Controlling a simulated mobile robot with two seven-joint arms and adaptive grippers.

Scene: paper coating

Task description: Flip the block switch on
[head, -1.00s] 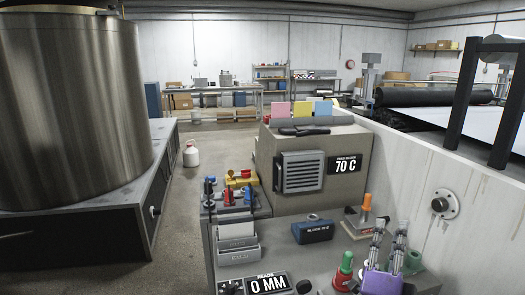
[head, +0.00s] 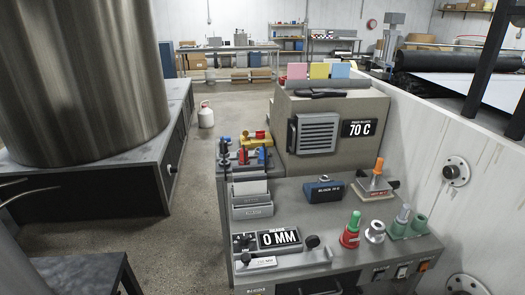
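A blue block (head: 323,190) with a printed label lies on the bench top. Neither of my grippers shows clearly in the head view.
A display reading 0 MM (head: 280,238) stands at the bench front left. A beige cabinet (head: 290,125) reads 70 C. A red-and-green knob (head: 350,232), a metal knob (head: 375,231) and green holders (head: 408,224) stand near the switches. A wall (head: 440,150) closes the right side.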

